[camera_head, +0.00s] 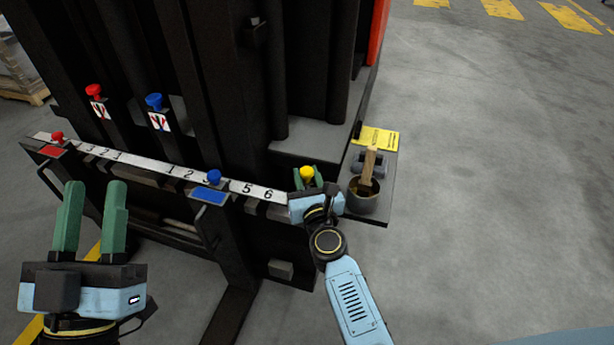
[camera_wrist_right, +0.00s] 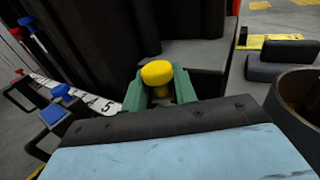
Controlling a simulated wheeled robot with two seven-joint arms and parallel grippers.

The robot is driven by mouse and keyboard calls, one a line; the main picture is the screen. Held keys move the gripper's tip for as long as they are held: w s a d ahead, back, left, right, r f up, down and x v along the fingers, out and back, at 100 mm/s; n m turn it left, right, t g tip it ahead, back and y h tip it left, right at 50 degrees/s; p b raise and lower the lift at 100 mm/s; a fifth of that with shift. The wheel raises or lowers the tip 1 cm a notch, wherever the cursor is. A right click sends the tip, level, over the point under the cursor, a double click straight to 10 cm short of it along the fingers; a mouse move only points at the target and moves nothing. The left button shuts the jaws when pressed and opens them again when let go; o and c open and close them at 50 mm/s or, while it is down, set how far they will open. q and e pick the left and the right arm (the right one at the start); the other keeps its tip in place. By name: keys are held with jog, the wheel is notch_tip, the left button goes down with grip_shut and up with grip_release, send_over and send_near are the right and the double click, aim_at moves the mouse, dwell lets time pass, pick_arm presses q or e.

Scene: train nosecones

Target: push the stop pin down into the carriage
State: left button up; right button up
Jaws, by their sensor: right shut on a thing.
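A pin with a yellow knob (camera_head: 307,172) stands at the right end of the carriage's numbered scale (camera_head: 237,187). My right gripper (camera_head: 308,181) is shut on this yellow-knobbed pin. In the right wrist view the yellow knob (camera_wrist_right: 157,72) sticks up between the green fingers. The fingers hide the pin's shaft, so I cannot tell how deep it sits. A blue-knobbed pin (camera_head: 213,177) stands at a blue plate, and a red-knobbed pin (camera_head: 57,136) at a red plate, both along the carriage. My left gripper (camera_head: 95,205) is open and empty at the lower left.
Another red knob (camera_head: 94,90) and blue knob (camera_head: 154,101) stand higher on the mast. A side shelf (camera_head: 383,195) to the right holds a round pot (camera_head: 363,198) with a wooden handle, a dark block and a yellow card (camera_head: 380,139). The floor at right is clear.

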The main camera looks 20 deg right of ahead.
aim_at(307, 188)
jog(key=shift+f+b, duration=1.4)
jog(key=shift+f, duration=0.1)
jog(key=o, duration=1)
jog(key=shift+o, duration=0.2)
jog(key=s+p, duration=0.1)
jog(key=s, duration=1.2)
jog(key=shift+s+a+r, duration=0.15)
jog(key=shift+a, duration=0.3)
